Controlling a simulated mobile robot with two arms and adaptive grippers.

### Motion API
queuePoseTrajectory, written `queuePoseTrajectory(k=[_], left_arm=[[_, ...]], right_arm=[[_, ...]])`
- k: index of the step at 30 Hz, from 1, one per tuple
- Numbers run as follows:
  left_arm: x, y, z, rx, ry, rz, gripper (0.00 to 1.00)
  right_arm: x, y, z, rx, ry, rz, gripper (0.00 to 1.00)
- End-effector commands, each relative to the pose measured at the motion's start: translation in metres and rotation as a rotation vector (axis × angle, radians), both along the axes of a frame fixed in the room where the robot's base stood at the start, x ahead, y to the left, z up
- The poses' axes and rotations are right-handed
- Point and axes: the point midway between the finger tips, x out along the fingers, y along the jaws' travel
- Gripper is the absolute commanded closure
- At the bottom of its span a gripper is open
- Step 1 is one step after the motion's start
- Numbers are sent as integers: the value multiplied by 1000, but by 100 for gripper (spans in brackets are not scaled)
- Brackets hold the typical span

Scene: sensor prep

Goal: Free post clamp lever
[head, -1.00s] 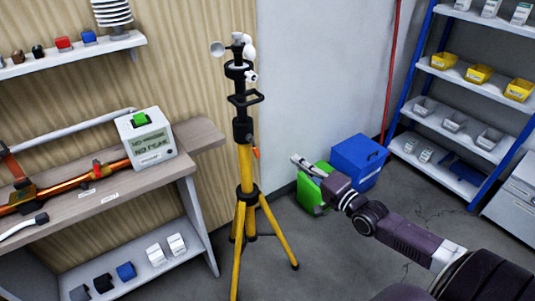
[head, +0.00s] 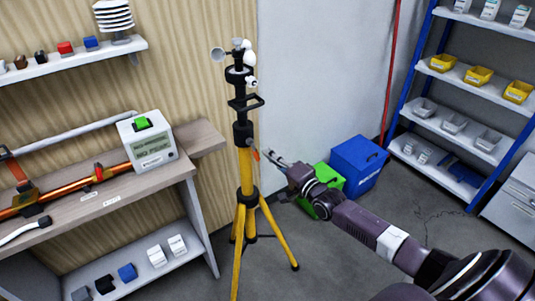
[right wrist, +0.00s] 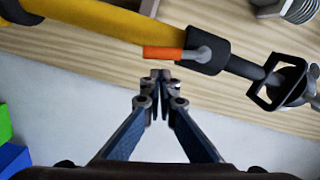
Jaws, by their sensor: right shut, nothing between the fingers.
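A yellow tripod post (head: 246,172) stands upright on the floor with a black clamp collar (head: 243,133). The orange clamp lever (head: 255,154) sticks out from the collar's right side in the head view. In the right wrist view the orange lever (right wrist: 163,53) lies along the yellow post, joined to the black collar (right wrist: 203,62) by a grey pivot. My right gripper (head: 268,154) is shut and empty, close to the lever. Its fingertips (right wrist: 160,74) show just below the lever in the wrist view; I cannot tell whether they touch it. My left gripper is not in view.
A wooden bench (head: 204,137) with a grey display box (head: 150,147) stands left of the tripod. Green (head: 331,181) and blue (head: 358,165) bins stand on the floor behind my right arm. A blue-framed shelf (head: 408,85) is at the right. Tripod legs spread over the floor.

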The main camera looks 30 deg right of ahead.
Motion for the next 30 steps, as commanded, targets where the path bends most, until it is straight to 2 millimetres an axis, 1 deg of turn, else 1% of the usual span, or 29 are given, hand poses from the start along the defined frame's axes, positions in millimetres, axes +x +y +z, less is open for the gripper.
queuePoseTrajectory(k=[4, 15, 17, 21, 24, 30], left_arm=[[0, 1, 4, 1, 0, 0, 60], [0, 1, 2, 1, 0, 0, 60], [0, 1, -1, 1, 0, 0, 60], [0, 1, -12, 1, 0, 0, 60], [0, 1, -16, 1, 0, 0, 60], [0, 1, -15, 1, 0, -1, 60]], right_arm=[[1, 7, -1, 1, 0, 0, 100], [1, 9, -3, 6, 0, 0, 100], [1, 11, -6, 37, 3, 0, 100], [0, 19, -12, 177, 13, 1, 100], [0, 23, -13, 260, 19, 0, 100], [0, 25, -11, 296, 23, 0, 100]])
